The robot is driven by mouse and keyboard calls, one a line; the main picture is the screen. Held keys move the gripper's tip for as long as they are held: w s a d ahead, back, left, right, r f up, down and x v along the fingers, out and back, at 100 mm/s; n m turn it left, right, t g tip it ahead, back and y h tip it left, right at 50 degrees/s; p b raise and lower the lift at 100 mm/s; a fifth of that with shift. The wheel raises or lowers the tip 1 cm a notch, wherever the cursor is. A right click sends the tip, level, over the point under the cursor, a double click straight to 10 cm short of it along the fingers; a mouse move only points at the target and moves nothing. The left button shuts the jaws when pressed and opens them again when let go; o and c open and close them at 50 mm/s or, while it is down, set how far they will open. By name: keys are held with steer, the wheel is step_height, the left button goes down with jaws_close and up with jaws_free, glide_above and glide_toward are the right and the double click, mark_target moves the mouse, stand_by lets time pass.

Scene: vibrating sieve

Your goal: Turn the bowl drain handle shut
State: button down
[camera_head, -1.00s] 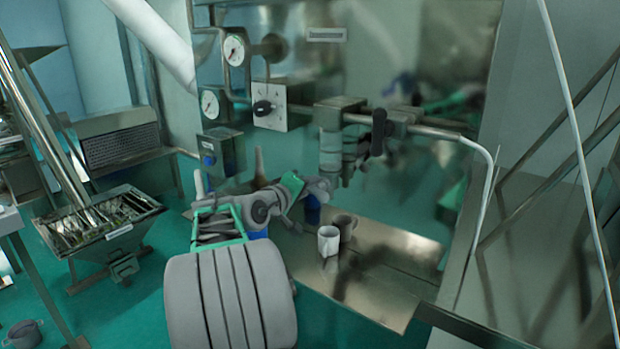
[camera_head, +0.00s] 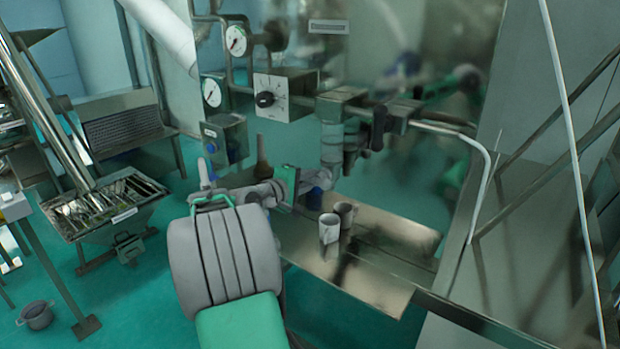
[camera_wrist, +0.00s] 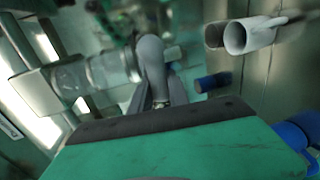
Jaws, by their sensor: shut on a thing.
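My gripper (camera_head: 324,178) is at the lower end of the vertical glass-and-metal drain pipe (camera_head: 332,148) in the head view. In the wrist view, the grey fingers (camera_wrist: 155,68) reach up from my green gripper body, beside the glass pipe section (camera_wrist: 95,72). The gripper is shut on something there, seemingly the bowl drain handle. A separate black handle (camera_head: 378,128) stands upright on the horizontal pipe to the right, apart from my gripper.
A box with a black knob (camera_head: 285,96) and gauges are left of the pipe.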

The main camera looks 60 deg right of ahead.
mark_target(307, 180)
steer(key=c, duration=1.3)
jaws_free()
steer(key=b+v, duration=0.2)
steer(key=v, duration=0.5)
steer(key=shift+w+f, duration=0.1)
steer(key=shift+a, duration=0.4)
